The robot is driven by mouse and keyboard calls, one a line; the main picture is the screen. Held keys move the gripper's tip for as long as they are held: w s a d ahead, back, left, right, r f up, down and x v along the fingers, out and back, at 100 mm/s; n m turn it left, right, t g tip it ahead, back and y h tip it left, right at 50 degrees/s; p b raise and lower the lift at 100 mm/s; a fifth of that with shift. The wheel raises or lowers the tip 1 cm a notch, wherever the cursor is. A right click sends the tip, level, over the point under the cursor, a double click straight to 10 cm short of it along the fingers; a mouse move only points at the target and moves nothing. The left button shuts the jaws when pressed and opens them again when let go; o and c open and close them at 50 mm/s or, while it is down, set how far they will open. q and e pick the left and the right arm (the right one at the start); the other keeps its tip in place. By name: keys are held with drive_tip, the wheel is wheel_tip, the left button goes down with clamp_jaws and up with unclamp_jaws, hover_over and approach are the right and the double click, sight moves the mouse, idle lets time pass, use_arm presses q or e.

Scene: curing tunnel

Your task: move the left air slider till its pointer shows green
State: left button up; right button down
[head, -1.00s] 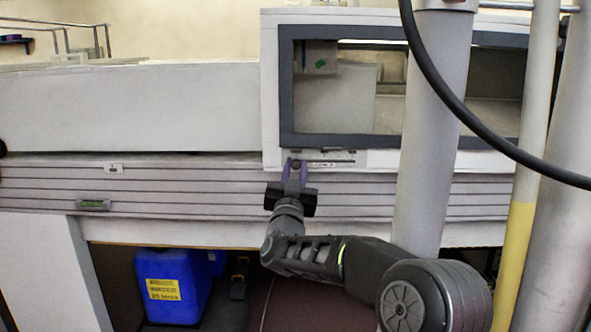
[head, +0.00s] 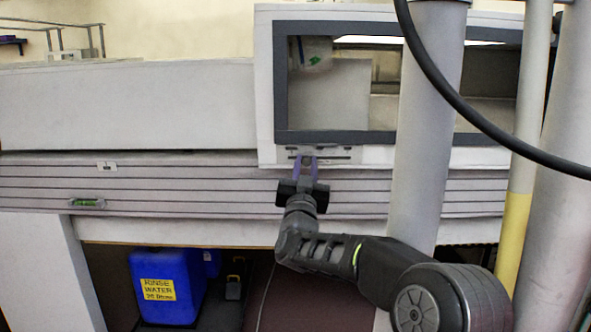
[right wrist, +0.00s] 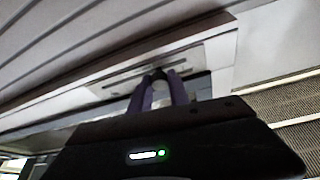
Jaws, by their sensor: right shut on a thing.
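The air slider's slotted plate (head: 338,156) is a pale strip with a dark slot, on the white panel under the window. My right gripper (head: 307,160) has its purple fingers shut on the slider knob, toward the left part of the slot. In the right wrist view the dark round knob (right wrist: 157,75) shows between the fingertips, in front of the slotted plate (right wrist: 190,60). The slider's pointer and its colour are too small to make out. My left gripper is not in view.
The dark-framed window (head: 330,97) is above the slider, with a small green patch (head: 315,61) inside. A grey post (head: 425,130) and black cable (head: 500,147) stand close on the right. A green level (head: 87,202) is on the ledge. A blue container (head: 165,288) stands below.

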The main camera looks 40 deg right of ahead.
drive_tip(key=c, duration=1.2)
unclamp_jaws()
drive_tip(key=shift+c, duration=0.2)
drive_tip(key=shift+a, duration=0.1)
drive_tip(key=v, duration=0.7)
drive_tip(key=shift+s+a+f+p, duration=0.2)
drive_tip(key=shift+s+p, duration=0.05)
drive_tip(key=shift+p, duration=0.15)
drive_tip(key=shift+w+f, duration=0.1)
